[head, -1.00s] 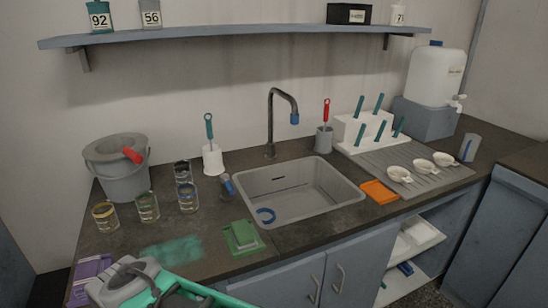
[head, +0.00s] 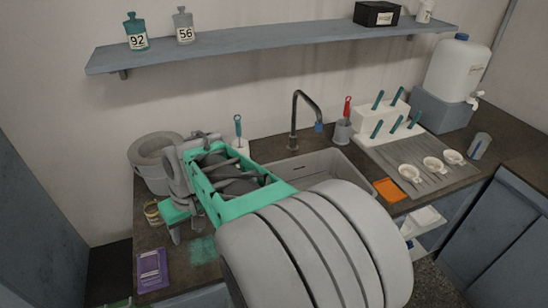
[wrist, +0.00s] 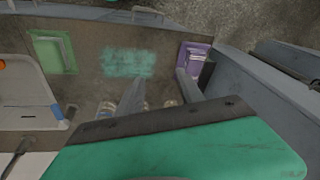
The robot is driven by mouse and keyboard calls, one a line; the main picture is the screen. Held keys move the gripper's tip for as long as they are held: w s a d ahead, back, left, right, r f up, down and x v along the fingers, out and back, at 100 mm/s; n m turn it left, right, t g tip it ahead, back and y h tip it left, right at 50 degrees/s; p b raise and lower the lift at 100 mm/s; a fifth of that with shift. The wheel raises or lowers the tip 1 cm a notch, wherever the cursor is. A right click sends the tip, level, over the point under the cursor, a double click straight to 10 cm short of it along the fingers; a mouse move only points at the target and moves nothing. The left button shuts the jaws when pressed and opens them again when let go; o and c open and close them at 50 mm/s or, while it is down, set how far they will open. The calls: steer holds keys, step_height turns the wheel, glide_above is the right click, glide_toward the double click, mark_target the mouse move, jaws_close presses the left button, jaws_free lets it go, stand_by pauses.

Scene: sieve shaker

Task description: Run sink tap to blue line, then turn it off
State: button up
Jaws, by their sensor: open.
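The dark curved tap (head: 296,118) with a blue tip rises behind the grey sink (head: 350,172) in the head view. My arm hides the sink's left and front parts, so no blue line or water can be made out there. The sink also shows at the left edge of the wrist view (wrist: 22,88), with a small grey-and-blue piece (wrist: 57,112) at its corner. My gripper (head: 188,236) is open and empty over the counter, left of the sink. Its two fingers (wrist: 160,77) are spread in the wrist view, above several jars that they partly hide.
A grey bucket (head: 157,150) and a jar (head: 152,213) stand at the counter's left. A purple pad (head: 152,268) lies at the front left. A shelf (head: 270,45) runs above. An orange cloth (head: 389,190) lies right of the sink.

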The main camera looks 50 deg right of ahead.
steer(key=w+d+f+m+t+y, duration=0.1)
steer(key=w+d, duration=0.1)
steer(key=d, duration=0.6)
steer(key=w+d+f+m, duration=0.1)
steer(key=w+d+m, duration=0.15)
steer(key=d, duration=0.45)
steer(key=s+d+f+m+t, duration=0.1)
steer(key=s+d+f+t, duration=0.1)
steer(key=d, duration=0.7)
steer(key=s+d+f+m+t, duration=0.1)
steer(key=s+d, duration=0.2)
steer(key=d, duration=0.7)
steer(key=x, duration=0.4)
steer(key=p+x, duration=0.1)
steer(key=x, duration=0.3)
steer(key=shift+w+a, duration=0.2)
steer(key=shift+a, duration=0.05)
steer(key=shift+r, duration=0.1)
jaws_close()
